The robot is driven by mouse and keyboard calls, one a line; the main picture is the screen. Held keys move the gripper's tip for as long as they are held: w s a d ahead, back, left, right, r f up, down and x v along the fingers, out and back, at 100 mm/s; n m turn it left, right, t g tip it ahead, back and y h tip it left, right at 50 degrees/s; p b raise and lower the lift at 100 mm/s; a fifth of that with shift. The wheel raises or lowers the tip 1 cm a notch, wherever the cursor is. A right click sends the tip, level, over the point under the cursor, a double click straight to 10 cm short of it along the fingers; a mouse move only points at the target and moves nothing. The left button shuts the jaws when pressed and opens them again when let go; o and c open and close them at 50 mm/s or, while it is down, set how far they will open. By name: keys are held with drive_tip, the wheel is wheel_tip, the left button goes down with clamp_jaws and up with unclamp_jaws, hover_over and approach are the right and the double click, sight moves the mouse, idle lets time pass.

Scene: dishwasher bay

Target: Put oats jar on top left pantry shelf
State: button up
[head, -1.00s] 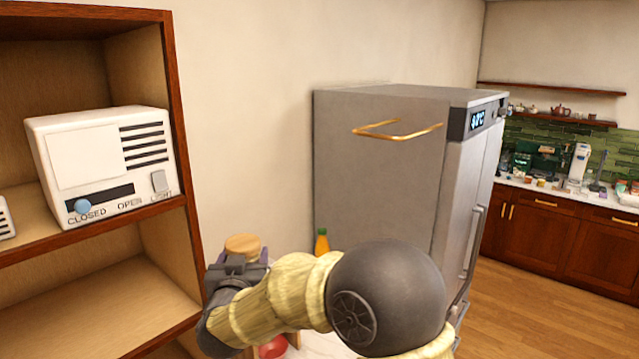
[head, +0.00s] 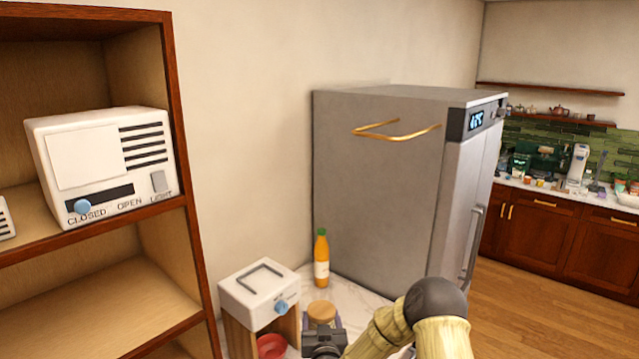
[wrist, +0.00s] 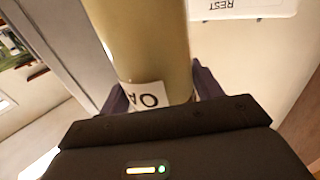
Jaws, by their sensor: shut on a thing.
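My gripper (head: 322,338) is low in the head view, shut on the oats jar. The jar's round wooden lid (head: 321,313) shows just above the gripper. In the wrist view the jar's tan body (wrist: 150,45) sits between my fingers (wrist: 160,98), with part of a white label reading "OA". The wooden pantry shelf unit (head: 190,190) stands at the left, well apart from the gripper. A white box with "CLOSED" and "OPEN" lettering (head: 100,165) stands on its upper visible shelf; the lower visible shelf (head: 110,305) looks bare.
A white-topped box on wooden sides (head: 259,290) stands left of the jar, with a red round thing (head: 271,346) in its opening. An orange bottle (head: 321,262) stands behind on the pale counter. A tall grey steel cabinet (head: 375,190) stands behind to the right.

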drive_tip(key=s+d+f, duration=0.2)
drive_tip(key=d+f, duration=0.4)
drive_tip(key=f, duration=0.3)
drive_tip(key=s+d+f+m+h, duration=0.1)
drive_tip(key=s+d+f, duration=0.3)
drive_tip(key=s+f, duration=0.3)
drive_tip(key=s+d+f+h, duration=0.1)
drive_tip(key=s+d+f, duration=0.4)
drive_tip(key=s, duration=0.4)
wheel_tip(320, 180, down, 15)
drive_tip(key=b, duration=1.6)
drive_tip(key=shift+w+a, duration=0.15)
drive_tip(key=shift+w, duration=0.15)
drive_tip(key=shift+r, duration=0.1)
